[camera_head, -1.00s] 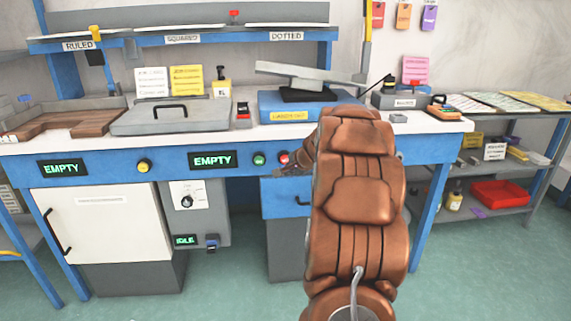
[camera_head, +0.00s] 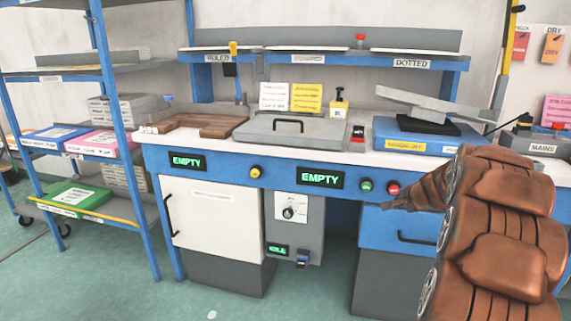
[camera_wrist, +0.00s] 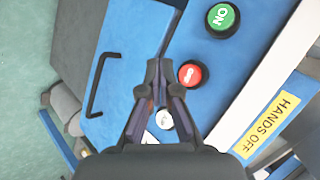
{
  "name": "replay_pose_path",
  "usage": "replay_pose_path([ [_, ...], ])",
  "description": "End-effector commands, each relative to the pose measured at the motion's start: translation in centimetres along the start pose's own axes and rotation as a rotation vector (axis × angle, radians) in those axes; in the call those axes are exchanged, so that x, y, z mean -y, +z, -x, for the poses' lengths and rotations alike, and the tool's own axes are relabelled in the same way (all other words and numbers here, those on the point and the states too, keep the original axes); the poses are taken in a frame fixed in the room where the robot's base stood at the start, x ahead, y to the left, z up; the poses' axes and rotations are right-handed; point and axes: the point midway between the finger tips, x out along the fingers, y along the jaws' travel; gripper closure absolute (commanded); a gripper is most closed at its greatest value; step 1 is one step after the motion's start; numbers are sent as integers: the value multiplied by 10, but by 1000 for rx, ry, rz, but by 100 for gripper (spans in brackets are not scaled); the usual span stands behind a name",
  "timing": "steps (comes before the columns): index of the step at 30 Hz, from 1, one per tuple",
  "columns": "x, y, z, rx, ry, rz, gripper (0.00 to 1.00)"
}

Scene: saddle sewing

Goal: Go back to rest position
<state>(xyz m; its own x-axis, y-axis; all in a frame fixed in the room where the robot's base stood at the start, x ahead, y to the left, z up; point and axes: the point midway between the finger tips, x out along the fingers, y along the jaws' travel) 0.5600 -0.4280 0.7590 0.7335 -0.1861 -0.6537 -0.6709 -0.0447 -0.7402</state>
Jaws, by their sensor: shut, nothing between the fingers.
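My arm reaches in at the right of the head view, brown and padded. I cannot tell whether the fingertips touch the panel.
The blue workbench (camera_head: 225,208) spans the middle, with a drawer handle (camera_head: 415,239) below my gripper and EMPTY displays (camera_head: 320,177) to its left. A blue shelf rack (camera_head: 125,140) stands at the left. The green floor (camera_head: 120,295) in front is clear.

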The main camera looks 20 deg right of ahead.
Motion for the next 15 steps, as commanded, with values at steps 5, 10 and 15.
replay_pose_path([
  [5, 6, 8, 4, 14, 3, 16, 100],
  [10, 35, 66, 31, 114, 27, 121, 100],
  [15, 63, 156, 81, 268, 76, 301, 100],
])
